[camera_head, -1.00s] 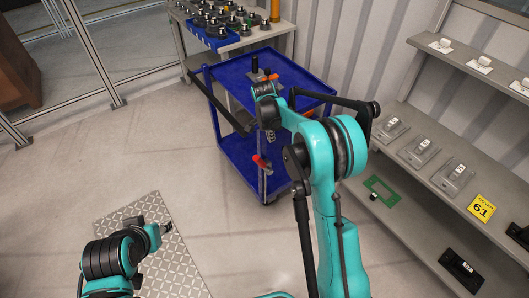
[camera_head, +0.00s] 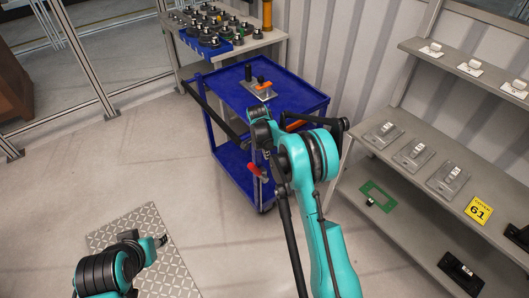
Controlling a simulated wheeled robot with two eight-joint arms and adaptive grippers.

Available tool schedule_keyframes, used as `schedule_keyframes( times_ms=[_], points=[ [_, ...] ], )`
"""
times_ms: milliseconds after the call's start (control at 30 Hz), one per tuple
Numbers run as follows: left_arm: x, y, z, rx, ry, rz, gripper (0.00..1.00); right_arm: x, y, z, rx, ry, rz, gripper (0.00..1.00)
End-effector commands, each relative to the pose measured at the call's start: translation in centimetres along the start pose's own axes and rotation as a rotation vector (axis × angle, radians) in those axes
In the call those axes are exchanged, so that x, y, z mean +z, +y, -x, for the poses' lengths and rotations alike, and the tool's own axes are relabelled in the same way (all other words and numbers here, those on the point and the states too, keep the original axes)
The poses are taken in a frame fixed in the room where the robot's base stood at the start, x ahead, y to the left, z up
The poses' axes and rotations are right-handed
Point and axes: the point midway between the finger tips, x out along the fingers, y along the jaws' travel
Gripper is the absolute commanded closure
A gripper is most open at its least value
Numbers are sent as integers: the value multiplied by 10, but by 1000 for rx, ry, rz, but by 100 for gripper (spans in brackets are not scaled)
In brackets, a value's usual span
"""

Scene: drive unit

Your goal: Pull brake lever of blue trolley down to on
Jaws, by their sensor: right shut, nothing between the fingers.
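The blue trolley (camera_head: 232,94) stands at the centre, in front of the corrugated wall. A red-handled lever (camera_head: 256,172), which looks like the brake lever, sits low at its near side and slants down to the right. My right gripper (camera_head: 265,146) is shut and empty, in front of the trolley's near side and above the red lever. It looks apart from the lever, but the depth between them is hard to judge. My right arm hides part of the trolley's right side. My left gripper (camera_head: 160,241) is small at the lower left, over the floor plate, far from the trolley.
A grey metal plate with a black knob and an orange handle (camera_head: 262,83) lies on the trolley top. A workbench with several dark parts (camera_head: 208,28) stands behind. Grey shelves (camera_head: 430,130) line the right. The floor left of the trolley is clear.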

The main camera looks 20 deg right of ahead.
Motion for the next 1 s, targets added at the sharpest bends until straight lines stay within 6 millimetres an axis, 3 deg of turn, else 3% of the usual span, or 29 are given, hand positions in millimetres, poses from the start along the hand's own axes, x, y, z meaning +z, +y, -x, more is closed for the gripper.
schedule_keyframes(
  times_ms=[33,200,500,1000],
  points=[
    [4,0,-6,0,0,0,60,0,0,-15,0,0,-1,100],
    [11,0,-15,0,0,0,60,6,0,-44,-1,-1,2,100],
    [16,0,-22,0,0,0,60,37,0,-48,0,0,0,100],
    [16,0,-23,0,0,0,60,40,-2,-48,-2,8,1,100]
  ],
)
